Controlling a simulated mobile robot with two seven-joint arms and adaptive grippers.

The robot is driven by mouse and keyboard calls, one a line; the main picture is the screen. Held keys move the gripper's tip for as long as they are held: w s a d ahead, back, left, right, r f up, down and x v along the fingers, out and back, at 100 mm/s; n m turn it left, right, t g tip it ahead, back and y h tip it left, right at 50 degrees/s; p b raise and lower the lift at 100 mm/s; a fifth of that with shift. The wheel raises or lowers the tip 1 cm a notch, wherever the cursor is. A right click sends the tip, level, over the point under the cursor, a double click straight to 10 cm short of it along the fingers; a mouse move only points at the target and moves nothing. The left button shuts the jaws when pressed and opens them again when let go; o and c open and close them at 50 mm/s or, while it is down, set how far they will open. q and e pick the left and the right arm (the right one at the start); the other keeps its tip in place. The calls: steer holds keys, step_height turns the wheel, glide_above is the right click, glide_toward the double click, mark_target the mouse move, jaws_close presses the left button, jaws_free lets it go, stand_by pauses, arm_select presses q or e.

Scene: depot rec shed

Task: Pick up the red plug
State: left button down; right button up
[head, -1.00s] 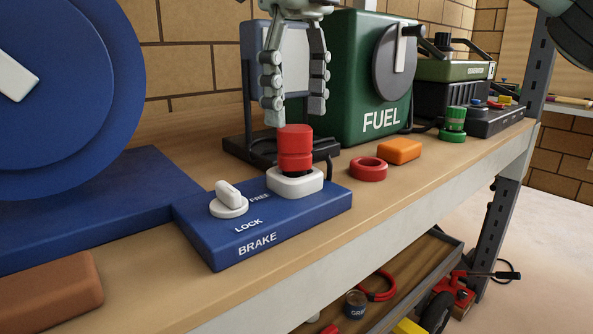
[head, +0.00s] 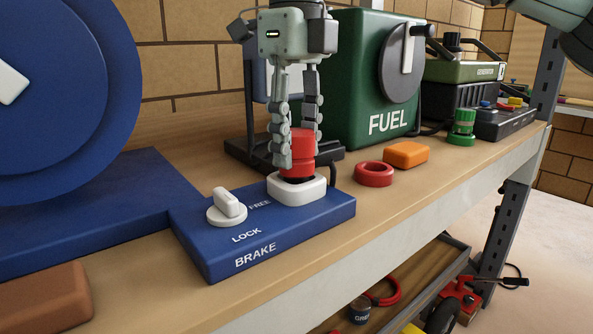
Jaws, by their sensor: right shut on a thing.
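The red plug (head: 301,152) is an upright red cylinder. It stands over the white socket collar (head: 297,190) on the blue brake box (head: 262,233). A dark band shows between the plug and the collar. My right gripper (head: 296,148) comes down from above and is shut on the red plug, with one finger at its left front and the other behind its upper right. The fingers hide part of its left side. My left gripper does not show in the head view.
A white knob (head: 227,207) stands left of the plug, between LOCK and FREE. A red ring (head: 374,174) and an orange block (head: 406,155) lie to the right. The green FUEL box (head: 365,80) stands behind. A brown block (head: 45,298) lies at the front left.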

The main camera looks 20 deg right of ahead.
steer(key=c, duration=0.4)
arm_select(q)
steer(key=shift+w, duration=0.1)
arm_select(e)
steer(key=shift+o, duration=0.2)
steer(key=shift+r, duration=0.1)
steer(key=shift+r, duration=0.6)
step_height(320, 180, up, 3)
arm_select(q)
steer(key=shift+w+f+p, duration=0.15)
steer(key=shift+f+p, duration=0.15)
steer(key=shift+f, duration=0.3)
arm_select(e)
steer(key=a+r, duration=0.6)
steer(key=a, duration=0.5)
steer(key=shift+s+a+r, duration=0.25)
steer(key=shift+a+r, duration=0.05)
steer(key=shift+r, duration=0.05)
